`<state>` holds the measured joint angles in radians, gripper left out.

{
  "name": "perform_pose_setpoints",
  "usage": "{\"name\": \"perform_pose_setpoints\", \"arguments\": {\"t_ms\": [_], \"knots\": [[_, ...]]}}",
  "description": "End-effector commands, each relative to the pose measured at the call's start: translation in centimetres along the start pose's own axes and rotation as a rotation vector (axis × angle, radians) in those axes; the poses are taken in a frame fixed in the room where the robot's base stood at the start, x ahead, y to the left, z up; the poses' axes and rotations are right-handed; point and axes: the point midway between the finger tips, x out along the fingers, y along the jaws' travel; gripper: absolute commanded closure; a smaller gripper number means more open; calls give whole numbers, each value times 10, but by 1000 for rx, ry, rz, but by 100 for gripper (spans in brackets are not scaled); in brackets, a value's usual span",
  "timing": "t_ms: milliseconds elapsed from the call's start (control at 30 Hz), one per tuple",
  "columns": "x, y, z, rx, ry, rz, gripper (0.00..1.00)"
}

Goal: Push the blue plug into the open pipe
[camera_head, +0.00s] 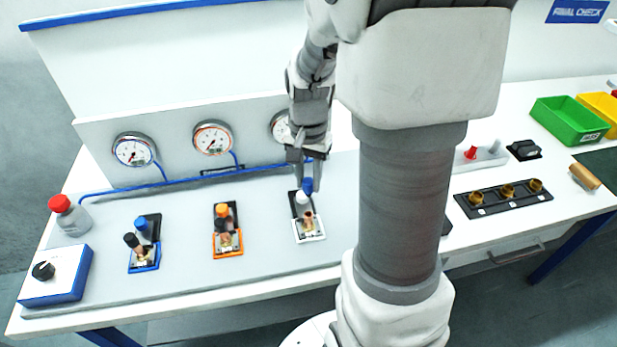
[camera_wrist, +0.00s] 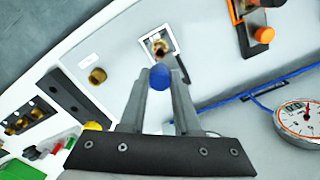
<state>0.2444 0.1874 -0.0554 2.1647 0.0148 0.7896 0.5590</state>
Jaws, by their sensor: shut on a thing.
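My gripper (camera_head: 307,180) is shut on the blue plug (camera_head: 308,187), which shows between the fingertips. The wrist view also shows the blue plug (camera_wrist: 160,77) between the two fingers. The open pipe (camera_head: 309,219) is a copper-coloured stub on the white-framed station (camera_head: 310,239). In the wrist view the pipe (camera_wrist: 158,47) lies just beyond the plug, with its dark mouth visible. The plug looks apart from the pipe, but the exact gap cannot be told. A white cap or plug (camera_head: 302,198) is beside the blue plug in the head view.
An orange-framed station (camera_head: 227,252) and a blue-framed station (camera_head: 145,266) stand to the left. Gauges (camera_head: 212,138) line the panel behind, with blue tubing (camera_head: 190,183) below. A black rack with brass fittings (camera_head: 507,191) is at right. Grey board between stations is clear.

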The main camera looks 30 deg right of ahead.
Motion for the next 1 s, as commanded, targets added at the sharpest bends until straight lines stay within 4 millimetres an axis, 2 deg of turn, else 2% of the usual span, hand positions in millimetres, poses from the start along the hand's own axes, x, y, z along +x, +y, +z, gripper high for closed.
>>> {"name": "perform_pose_setpoints", "arguments": {"t_ms": [533,1000], "knots": [[50,0,0,0,-1,0,100],[54,0,0,0,0,0,100]]}}
